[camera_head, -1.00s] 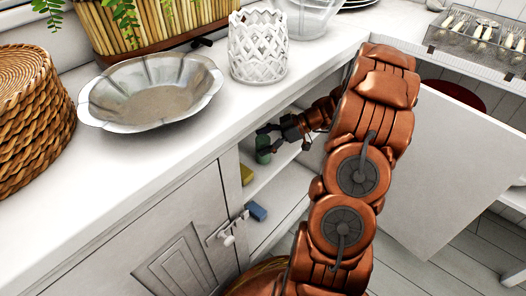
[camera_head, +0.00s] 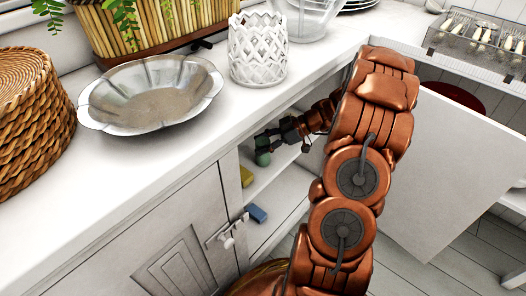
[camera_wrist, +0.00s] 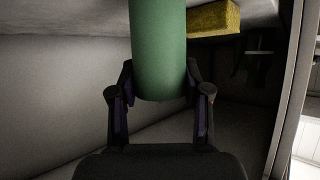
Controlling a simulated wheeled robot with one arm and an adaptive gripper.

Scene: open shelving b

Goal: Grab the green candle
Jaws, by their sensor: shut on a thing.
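The green candle (camera_wrist: 158,50) is a plain green cylinder between the two fingers of my gripper (camera_wrist: 159,85) in the wrist view. The fingers are shut on it, one on each side. Its far end runs out of the top of that view. In the head view the candle (camera_head: 262,158) shows small and partly hidden behind my gripper (camera_head: 268,142), inside the open cabinet at the upper shelf. I cannot tell whether it still touches the shelf.
A yellow block (camera_wrist: 213,18) is close to the candle; it also shows in the head view (camera_head: 246,176). A blue block (camera_head: 257,213) lies on the lower shelf (camera_head: 285,205). The open cabinet door (camera_head: 455,170) stands right of my arm. The counter (camera_head: 215,120) overhangs the shelf.

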